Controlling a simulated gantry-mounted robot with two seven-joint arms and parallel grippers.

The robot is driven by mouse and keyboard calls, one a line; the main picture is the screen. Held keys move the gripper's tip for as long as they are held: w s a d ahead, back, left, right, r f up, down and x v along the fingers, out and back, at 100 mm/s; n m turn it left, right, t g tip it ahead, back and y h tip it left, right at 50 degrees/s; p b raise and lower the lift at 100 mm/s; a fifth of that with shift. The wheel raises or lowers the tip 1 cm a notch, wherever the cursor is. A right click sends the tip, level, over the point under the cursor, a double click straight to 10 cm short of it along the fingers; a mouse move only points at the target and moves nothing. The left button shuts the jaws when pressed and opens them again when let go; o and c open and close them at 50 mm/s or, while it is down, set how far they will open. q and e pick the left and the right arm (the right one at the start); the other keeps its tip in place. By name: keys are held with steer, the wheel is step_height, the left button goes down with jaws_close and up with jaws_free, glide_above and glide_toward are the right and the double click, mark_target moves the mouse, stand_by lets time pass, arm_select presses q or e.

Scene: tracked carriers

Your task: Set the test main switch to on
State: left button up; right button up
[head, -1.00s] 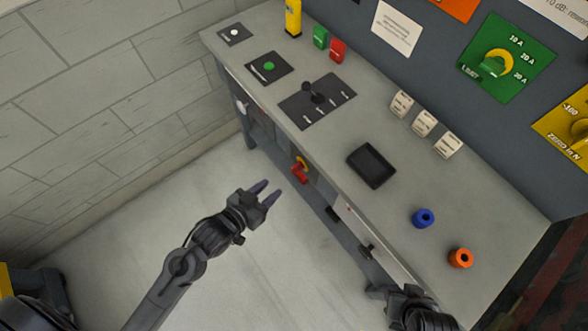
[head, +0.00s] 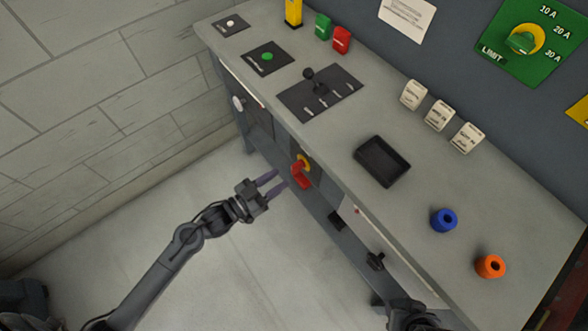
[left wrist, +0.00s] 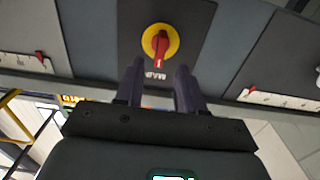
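The main switch is a red rotary handle (head: 300,174) on a yellow disc (head: 304,160), on the front face of the bench. In the left wrist view the red handle (left wrist: 160,44) sits on its yellow ring (left wrist: 151,52), with the label "MAIN" (left wrist: 155,73) beside it. My left gripper (head: 275,182) is open and empty, its two fingers pointing at the switch with a gap between. The left wrist view shows both fingers (left wrist: 160,80) apart, just short of the handle. My right gripper (head: 410,315) is at the bottom edge, its fingers not clearly visible.
The bench top (head: 340,150) holds a joystick panel (head: 320,92), a black tray (head: 382,160), a blue ring (head: 444,220) and an orange ring (head: 490,266). The floor left of the bench is clear.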

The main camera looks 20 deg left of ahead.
mark_target(292, 170)
arm_select(q)
steer(key=b+x, duration=0.1)
steer(key=x, duration=0.4)
steer(key=shift+w, duration=0.15)
steer(key=shift+b+x, duration=0.35)
steer(key=shift+x, duration=0.45)
jaws_close()
